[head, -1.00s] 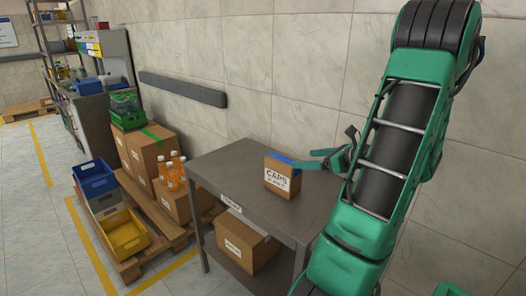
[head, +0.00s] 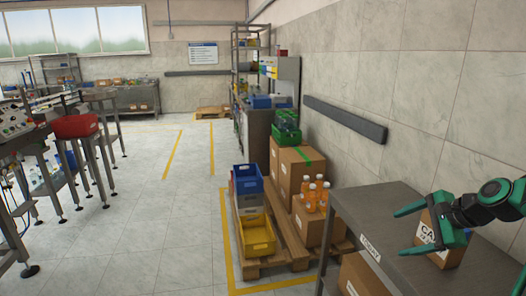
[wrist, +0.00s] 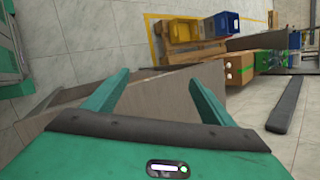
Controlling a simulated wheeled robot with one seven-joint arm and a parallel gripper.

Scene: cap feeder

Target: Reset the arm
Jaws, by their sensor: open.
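My gripper (head: 402,230) is at the lower right of the head view, with its green fingers spread and nothing between them. It is in front of the caps box (head: 440,240), a brown carton with a white label, and hides part of it. The box stands on the grey metal table (head: 372,208). In the wrist view my gripper (wrist: 160,88) shows two parted fingers, with a grey surface beyond them. I do not make out the caps box in the wrist view.
Beyond the table, a pallet (head: 290,240) bears cartons, orange bottles (head: 317,193) and a yellow crate (head: 257,236). A red bin (head: 75,126) sits at a workstation on the left. The floor between is open. A tiled wall runs along the right.

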